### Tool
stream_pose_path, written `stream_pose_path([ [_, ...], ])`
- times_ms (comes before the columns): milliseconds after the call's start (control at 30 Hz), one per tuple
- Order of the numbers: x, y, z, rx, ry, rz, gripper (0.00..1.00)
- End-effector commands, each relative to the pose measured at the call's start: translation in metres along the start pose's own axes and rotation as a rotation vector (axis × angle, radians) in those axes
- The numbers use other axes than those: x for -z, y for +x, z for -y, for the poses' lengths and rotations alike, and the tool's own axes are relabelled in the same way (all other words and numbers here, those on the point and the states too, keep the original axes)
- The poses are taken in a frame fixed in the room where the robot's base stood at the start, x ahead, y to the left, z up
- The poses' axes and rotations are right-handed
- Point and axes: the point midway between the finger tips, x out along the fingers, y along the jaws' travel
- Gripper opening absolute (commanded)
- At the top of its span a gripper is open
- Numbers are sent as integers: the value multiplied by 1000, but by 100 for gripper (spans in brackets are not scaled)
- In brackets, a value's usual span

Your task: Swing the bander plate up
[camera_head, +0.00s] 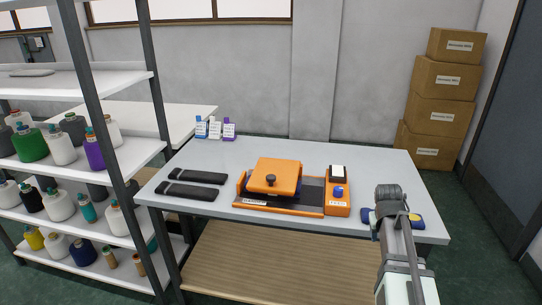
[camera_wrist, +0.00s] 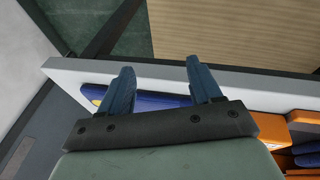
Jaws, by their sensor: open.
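The bander is an orange machine on the grey table in the head view. I cannot tell the plate's exact tilt. My gripper (camera_wrist: 164,88) is open and empty, its two blue-grey fingers apart in the wrist view. In the head view my wrist is at the table's right end, right of the bander and apart from it; it hides the fingertips. Part of the bander's orange body (camera_wrist: 304,130) shows at the wrist view's right edge.
A blue pad (camera_head: 416,218) with yellow lies partly behind my arm. A unit with a blue knob (camera_head: 339,191) is at the bander's right. Shelves (camera_head: 75,210) stand left. The table's back right is clear.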

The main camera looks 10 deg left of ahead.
Motion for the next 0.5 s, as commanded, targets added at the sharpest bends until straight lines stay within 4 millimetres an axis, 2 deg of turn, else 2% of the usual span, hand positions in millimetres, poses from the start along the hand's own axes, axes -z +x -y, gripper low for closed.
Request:
stream_pose_path([
  [33,12,-16,-5,-7,2,-21,64],
  [133,32,-41,-8,-13,6,-50,64],
  [267,66,-76,0,-4,19,-74,64],
  [367,103,-101,28,31,39,-65,64],
  [500,144,-125,85,94,69,-14,64],
])
